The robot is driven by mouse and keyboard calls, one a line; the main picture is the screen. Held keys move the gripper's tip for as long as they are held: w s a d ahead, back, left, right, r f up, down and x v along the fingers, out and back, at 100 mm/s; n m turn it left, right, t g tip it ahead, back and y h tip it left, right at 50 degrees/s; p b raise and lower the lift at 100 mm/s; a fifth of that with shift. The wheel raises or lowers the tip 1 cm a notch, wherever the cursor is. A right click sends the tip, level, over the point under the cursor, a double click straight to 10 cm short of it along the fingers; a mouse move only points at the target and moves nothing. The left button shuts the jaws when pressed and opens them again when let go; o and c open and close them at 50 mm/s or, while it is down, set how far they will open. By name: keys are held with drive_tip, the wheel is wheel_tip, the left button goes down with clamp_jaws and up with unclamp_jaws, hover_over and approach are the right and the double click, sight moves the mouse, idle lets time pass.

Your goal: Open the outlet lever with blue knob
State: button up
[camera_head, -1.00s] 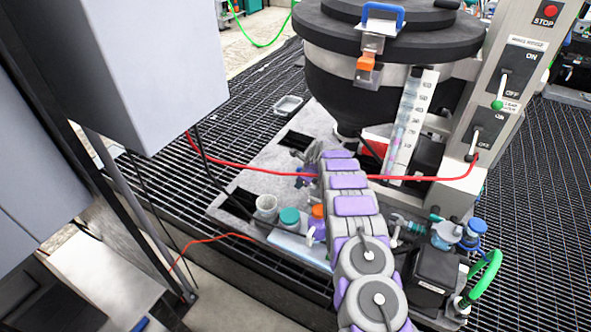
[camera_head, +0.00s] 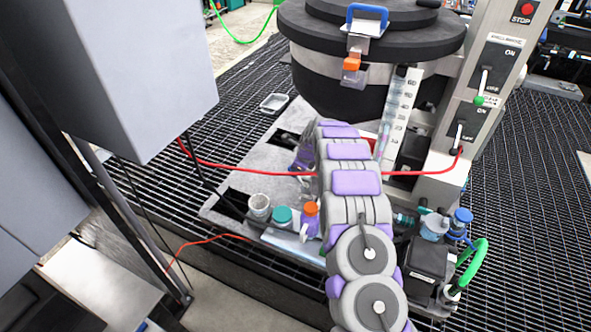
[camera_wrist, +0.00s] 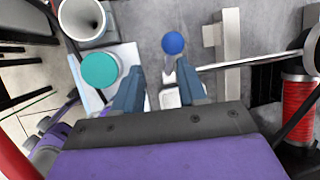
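A lever with a round blue knob (camera_wrist: 173,43) shows in the wrist view, just beyond and between my fingertips. A pale grey stem and a white block sit below the knob. My gripper (camera_wrist: 158,72) is open, its two blue-grey fingers apart with nothing held. The knob lies nearer the right finger; I cannot tell its exact depth. In the head view my purple and grey arm reaches toward the base of the large black vessel (camera_head: 340,85). There the arm hides the lever, and my gripper is mostly hidden.
A teal-capped container (camera_wrist: 100,70) and a white cup (camera_wrist: 84,18) stand left of the fingers. A metal rod (camera_wrist: 245,62) runs to the right. A red cable (camera_head: 235,169) crosses near my arm. A switch column (camera_head: 480,100) stands at right.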

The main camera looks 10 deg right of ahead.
drive_tip(key=d+p+v, duration=0.1)
drive_tip(key=v, duration=0.6)
drive_tip(key=s+a+r+n+g+b, duration=0.1)
drive_tip(key=s+a+r+n, duration=0.2)
drive_tip(key=s, duration=0.5)
drive_tip(key=s+a+r+n+g+b, duration=0.1)
drive_tip(key=s+a+r+n, duration=0.2)
drive_tip(key=s+r+n, duration=0.3)
drive_tip(key=shift+s+a+r, duration=0.3)
drive_tip(key=shift+s+r, duration=0.55)
drive_tip(key=shift+s, duration=0.2)
